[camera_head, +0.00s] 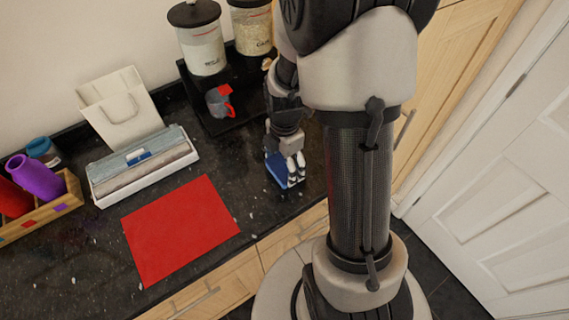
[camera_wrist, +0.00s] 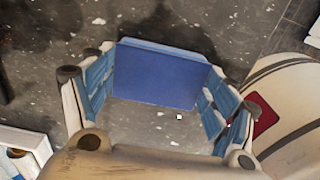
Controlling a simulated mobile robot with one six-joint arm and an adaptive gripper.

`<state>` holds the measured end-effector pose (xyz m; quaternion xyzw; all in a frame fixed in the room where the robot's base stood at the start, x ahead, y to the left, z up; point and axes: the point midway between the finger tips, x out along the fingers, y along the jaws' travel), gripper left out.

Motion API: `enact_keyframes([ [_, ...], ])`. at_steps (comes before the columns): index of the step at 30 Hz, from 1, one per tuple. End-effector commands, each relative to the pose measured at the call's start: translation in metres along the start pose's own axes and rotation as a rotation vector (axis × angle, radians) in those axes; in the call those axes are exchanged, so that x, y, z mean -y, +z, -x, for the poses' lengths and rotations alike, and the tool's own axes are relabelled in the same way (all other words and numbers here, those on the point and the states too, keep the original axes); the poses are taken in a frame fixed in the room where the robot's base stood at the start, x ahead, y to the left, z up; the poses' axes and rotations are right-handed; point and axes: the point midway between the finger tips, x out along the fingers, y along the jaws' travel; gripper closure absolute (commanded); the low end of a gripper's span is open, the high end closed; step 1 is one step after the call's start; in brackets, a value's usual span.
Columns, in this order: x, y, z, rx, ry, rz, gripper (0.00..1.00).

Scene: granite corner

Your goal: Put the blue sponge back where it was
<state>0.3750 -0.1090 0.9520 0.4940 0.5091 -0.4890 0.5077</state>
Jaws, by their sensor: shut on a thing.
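The blue sponge (camera_head: 276,168) is at the right part of the dark counter, near its front edge. In the wrist view the sponge (camera_wrist: 157,76) is a flat blue block between the two fingers. My gripper (camera_head: 295,166) is shut on it; its fingers (camera_wrist: 160,68) touch the sponge at both ends. The fingers hide part of the sponge in the head view. I cannot tell whether the sponge rests on the counter or hangs just above it.
A red mat (camera_head: 180,228) lies left of the gripper. Behind it are a white tray with cloths (camera_head: 108,198) and a paper bag (camera_head: 120,108). A grey mug (camera_head: 216,103) and jars (camera_head: 201,50) stand on a black shelf. A wooden crate with bottles (camera_head: 50,212) is far left.

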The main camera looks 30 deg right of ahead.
Motion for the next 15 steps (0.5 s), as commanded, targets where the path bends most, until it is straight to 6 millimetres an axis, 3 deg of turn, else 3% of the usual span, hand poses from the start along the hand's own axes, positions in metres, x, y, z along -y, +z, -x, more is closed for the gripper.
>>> enact_keyframes([
  [1,0.0009,-0.0003,-0.0001,-0.001,-0.003,0.000,0.44],
  [2,0.0010,-0.0003,-0.0001,-0.001,-0.003,0.000,0.21],
  [10,0.0010,-0.0003,0.0003,-0.001,-0.003,0.000,0.03],
  [15,0.0009,-0.0003,0.0004,-0.001,-0.003,0.000,0.01],
])
